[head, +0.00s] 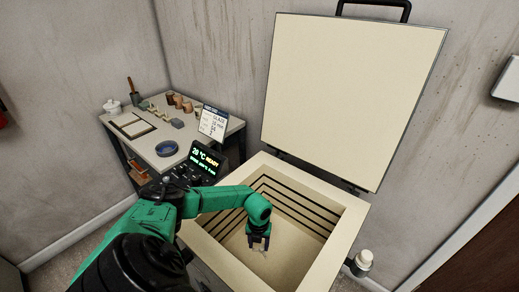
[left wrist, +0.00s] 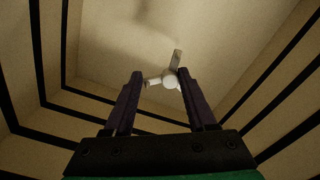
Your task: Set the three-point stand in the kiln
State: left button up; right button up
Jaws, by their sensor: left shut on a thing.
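The kiln (head: 347,232) stands open, its square chamber lined in cream with dark grooves around the walls. My left gripper (head: 258,243) reaches down inside the chamber. It is shut on the three-point stand (left wrist: 170,80), a small pale piece with a round hub and arms spreading from it. In the left wrist view the stand shows between the fingertips of the left gripper (left wrist: 161,76), above the pale kiln floor. I cannot tell whether the stand touches the floor. In the head view the stand is tiny below the fingers. My right gripper is not in view.
The kiln lid (head: 350,95) is raised at the back.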

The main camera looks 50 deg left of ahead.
pick_arm(q)
jog(key=b, duration=0.2)
send_over(259, 262)
notch_tip(259, 262, down, 7)
jog(key=shift+r, duration=0.2)
notch_tip(259, 262, down, 4)
jog(key=shift+b, duration=0.7)
jog(key=shift+f, duration=0.15)
jog(key=o, duration=1.3)
jog(key=shift+o, duration=0.2)
